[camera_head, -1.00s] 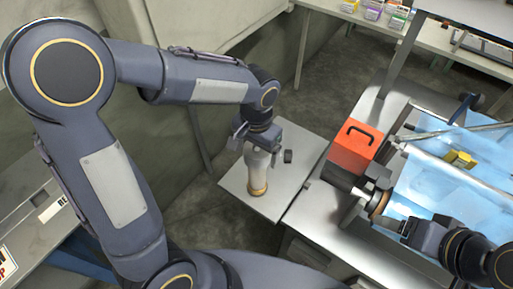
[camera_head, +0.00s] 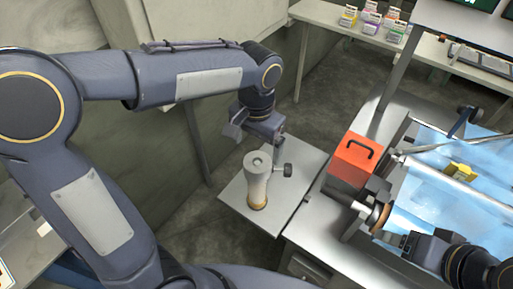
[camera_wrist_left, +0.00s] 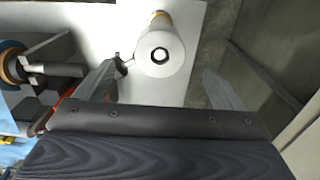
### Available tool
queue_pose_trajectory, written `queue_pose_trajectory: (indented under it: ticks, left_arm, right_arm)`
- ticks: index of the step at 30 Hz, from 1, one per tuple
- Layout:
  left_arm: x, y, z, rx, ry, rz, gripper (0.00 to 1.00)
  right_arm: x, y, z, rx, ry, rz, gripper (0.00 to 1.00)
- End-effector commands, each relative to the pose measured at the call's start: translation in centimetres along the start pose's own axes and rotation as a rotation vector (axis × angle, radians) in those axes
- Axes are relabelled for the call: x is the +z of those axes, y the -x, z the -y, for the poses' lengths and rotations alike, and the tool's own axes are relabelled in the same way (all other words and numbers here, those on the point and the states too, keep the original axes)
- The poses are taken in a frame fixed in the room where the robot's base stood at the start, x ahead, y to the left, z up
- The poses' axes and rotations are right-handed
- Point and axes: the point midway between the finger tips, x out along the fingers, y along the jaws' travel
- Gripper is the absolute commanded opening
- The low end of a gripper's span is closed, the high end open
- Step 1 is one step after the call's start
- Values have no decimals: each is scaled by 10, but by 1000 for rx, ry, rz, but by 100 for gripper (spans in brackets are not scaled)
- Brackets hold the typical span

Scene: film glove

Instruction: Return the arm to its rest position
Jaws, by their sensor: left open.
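My left gripper (camera_head: 258,140) is open and empty, above and just behind a pale cylinder (camera_head: 258,183) with a tan base ring. The cylinder stands upright on a small grey side table (camera_head: 300,160). In the left wrist view the cylinder (camera_wrist_left: 160,45) shows beyond and between the two spread fingers of the left gripper (camera_wrist_left: 162,70), apart from them. My right arm (camera_head: 440,255) comes in at the lower right. Its gripper (camera_head: 395,240) is near a dark cylinder with a bronze ring (camera_head: 376,210); its jaws are too small to read.
A dark knob (camera_head: 288,170) is beside the pale cylinder. An orange-red box (camera_head: 352,160) with a black handle stands on the metal bench (camera_head: 318,215). A blue sheet (camera_head: 430,205) with a yellow item (camera_head: 461,171) lies at the right. Small cartons (camera_head: 370,22) stand on a back table.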

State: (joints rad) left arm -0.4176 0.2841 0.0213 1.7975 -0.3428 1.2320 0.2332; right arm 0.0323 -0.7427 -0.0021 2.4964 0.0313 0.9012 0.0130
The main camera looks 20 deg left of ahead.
Motion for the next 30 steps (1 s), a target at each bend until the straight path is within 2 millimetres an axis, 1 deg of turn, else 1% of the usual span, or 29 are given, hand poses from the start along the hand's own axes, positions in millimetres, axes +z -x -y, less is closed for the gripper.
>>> queue_pose_trajectory:
  ticks: [13, 15, 17, 20, 23, 24, 27, 30]
  left_arm:
    - [0, 0, 0, 1, 1, -1, 90]
    - [4, 2, 3, 9, 10, -9, 90]
    - [12, 5, 9, 26, 30, -24, 90]
    - [37, 13, 23, 76, 87, -78, 90]
    - [73, 19, 36, 141, 169, -158, 90]
    - [89, 20, 40, 166, 203, -195, 90]
    - [123, 19, 43, 217, 289, -290, 90]
    - [149, 14, 41, 251, 366, -382, 90]
  right_arm:
    - [0, 0, 0, 0, 0, 0, 72]
    - [0, 0, 0, 0, 0, 0, 72]
    - [0, 0, 0, 0, 0, 0, 72]
    - [0, 0, 0, 0, 0, 0, 72]
    - [0, 0, 0, 0, 0, 0, 72]
    - [0, 0, 0, 0, 0, 0, 72]
    - [0, 0, 0, 0, 0, 0, 72]
    - [0, 0, 0, 0, 0, 0, 72]
